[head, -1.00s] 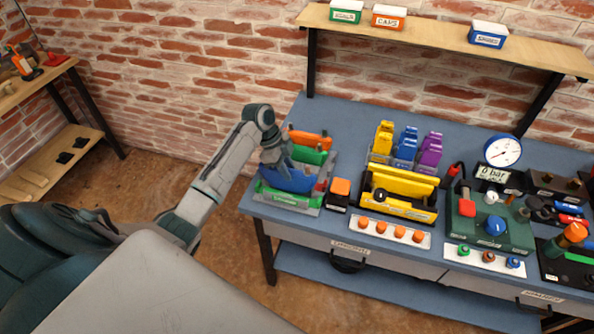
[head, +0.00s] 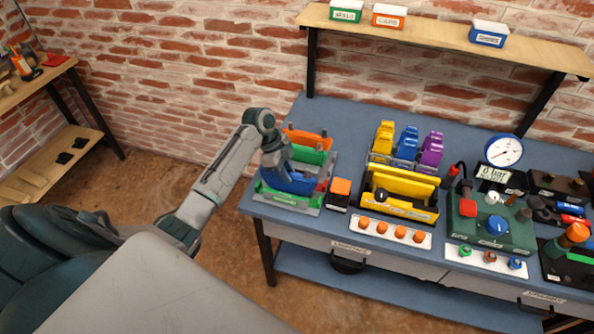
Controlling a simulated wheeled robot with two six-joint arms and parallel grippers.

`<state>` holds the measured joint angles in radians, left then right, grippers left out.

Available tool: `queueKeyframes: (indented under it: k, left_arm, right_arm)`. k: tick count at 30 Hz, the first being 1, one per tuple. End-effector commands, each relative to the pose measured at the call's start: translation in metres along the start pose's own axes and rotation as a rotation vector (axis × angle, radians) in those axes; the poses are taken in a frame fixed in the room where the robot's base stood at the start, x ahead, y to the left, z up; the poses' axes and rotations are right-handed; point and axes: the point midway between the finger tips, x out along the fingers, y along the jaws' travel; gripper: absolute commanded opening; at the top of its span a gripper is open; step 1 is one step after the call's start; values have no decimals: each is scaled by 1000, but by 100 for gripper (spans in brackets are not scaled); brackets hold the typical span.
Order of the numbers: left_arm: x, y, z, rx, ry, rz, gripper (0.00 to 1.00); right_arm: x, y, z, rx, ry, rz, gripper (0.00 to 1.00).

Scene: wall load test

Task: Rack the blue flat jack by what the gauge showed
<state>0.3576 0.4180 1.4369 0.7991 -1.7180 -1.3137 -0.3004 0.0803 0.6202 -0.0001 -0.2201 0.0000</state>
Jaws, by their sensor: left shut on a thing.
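The blue flat jack (head: 287,183) is at the rack (head: 309,207) on the left end of the bench. My left gripper (head: 279,168) is shut on it from above. The jack sits between the rack's green front and a green piece (head: 316,157) behind it; an orange piece (head: 303,139) stands farther back. I cannot tell whether the jack rests on the rack's floor. The round white gauge (head: 502,151) stands at the right, with a display (head: 493,178) that seems to read 0 bar. My right gripper is not in view.
An orange-topped black block (head: 340,190) stands close right of the rack. A yellow holder (head: 399,193) is beyond it, with yellow, blue and purple pieces (head: 408,146) behind. A green pump unit (head: 491,222) is farther right. A shelf (head: 440,37) with small boxes hangs above.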

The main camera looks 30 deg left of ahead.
Motion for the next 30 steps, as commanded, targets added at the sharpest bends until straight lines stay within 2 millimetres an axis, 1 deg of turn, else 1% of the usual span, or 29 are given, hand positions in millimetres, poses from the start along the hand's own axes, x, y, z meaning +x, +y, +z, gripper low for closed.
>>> queueKeyframes:
  k: [6, 18, 27, 28, 30]
  left_arm:
    - [6, 0, 2, 1, 1, -1, 0]
    - [16, 0, 7, 1, 0, -1, 0]
    - [17, 0, 7, 1, 0, -1, 0]
    - [17, 0, 7, 1, 0, -1, 25]
    - [17, 0, 7, 1, 0, -1, 38]
  right_arm:
    - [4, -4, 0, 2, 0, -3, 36]
    - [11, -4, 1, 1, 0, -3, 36]
    - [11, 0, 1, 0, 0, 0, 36]
    - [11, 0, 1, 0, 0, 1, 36]
    - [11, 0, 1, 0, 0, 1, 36]
